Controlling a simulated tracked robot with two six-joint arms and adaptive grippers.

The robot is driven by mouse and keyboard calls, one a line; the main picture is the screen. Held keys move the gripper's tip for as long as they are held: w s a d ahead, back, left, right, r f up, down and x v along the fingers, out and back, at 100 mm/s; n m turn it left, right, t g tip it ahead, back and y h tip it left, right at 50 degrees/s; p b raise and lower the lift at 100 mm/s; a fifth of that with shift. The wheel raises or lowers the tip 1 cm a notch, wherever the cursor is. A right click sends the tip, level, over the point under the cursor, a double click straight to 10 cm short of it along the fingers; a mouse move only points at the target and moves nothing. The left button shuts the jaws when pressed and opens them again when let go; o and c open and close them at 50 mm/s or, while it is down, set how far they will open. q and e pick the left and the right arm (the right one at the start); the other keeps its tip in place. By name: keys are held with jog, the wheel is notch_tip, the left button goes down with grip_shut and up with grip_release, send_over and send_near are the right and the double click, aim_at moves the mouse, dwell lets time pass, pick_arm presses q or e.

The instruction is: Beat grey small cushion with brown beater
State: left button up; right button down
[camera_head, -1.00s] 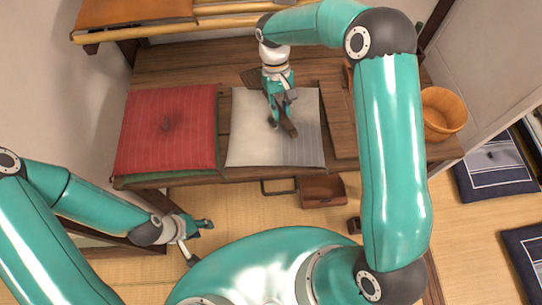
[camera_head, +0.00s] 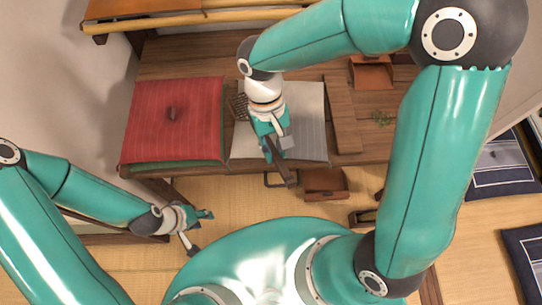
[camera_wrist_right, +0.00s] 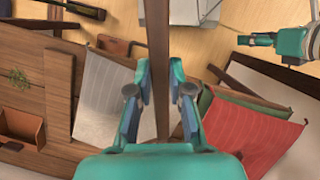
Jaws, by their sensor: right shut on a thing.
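The grey small cushion (camera_head: 309,122) lies flat on the low wooden table, partly hidden by my right arm; it also shows in the right wrist view (camera_wrist_right: 100,98). My right gripper (camera_head: 277,155) is above the cushion's left part, shut on the brown beater. The beater's handle (camera_wrist_right: 159,60) runs between the fingers in the right wrist view. Its dark lattice head (camera_head: 237,106) shows just left of my right wrist, near the cushion's left edge. My left gripper (camera_head: 197,231) is open and empty, low at the left, away from the cushion.
A red cushion (camera_head: 172,135) lies on top of a green one, left of the grey cushion. A brown box (camera_head: 371,74) and a green sprig (camera_head: 381,118) are on the table's right side. A drawer-like box (camera_head: 325,183) is below the front edge.

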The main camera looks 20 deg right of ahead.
aim_at(277, 163)
jog(key=s, duration=0.2)
jog(key=shift+s+a+r, duration=0.25)
jog(key=shift+s+r, duration=0.1)
jog(key=shift+s, duration=0.05)
notch_tip(277, 163, down, 9)
jog(key=b, duration=0.8)
notch_tip(277, 163, up, 10)
jog(key=p, duration=0.8)
jog(key=shift+f+p, duration=0.2)
jog(key=shift+p, duration=0.1)
jog(key=shift+f, duration=0.15)
